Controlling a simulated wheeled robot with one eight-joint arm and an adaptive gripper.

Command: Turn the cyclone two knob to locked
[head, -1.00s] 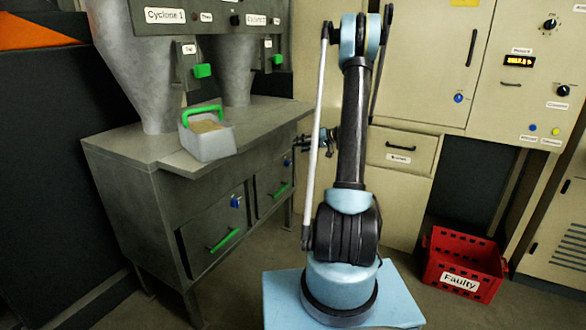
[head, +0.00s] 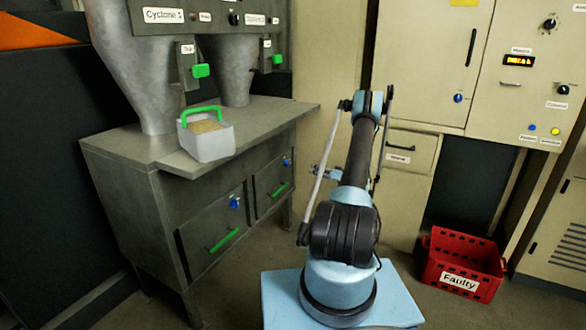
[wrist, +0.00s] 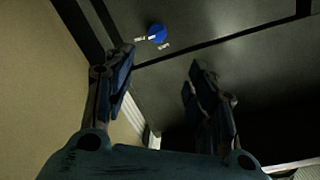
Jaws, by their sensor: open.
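The right-hand drawer under the second cyclone hopper (head: 236,70) carries a small blue knob (head: 287,162). In the wrist view a blue knob (wrist: 157,33) with small white labels beside it sits on a dark panel, beyond and above the fingertips. The label text is too small to read, so I cannot tell its setting. My gripper (head: 317,172) is right of the drawers in the head view, apart from them. In the wrist view my gripper (wrist: 160,62) is open, with nothing between its fingers.
Another blue knob (head: 235,202) is on the left drawer. Green handles (head: 224,240) stick out from the drawers. A grey bin (head: 207,142) with a green handle stands on the cabinet ledge. A red crate marked Faulty (head: 463,262) is on the floor at right.

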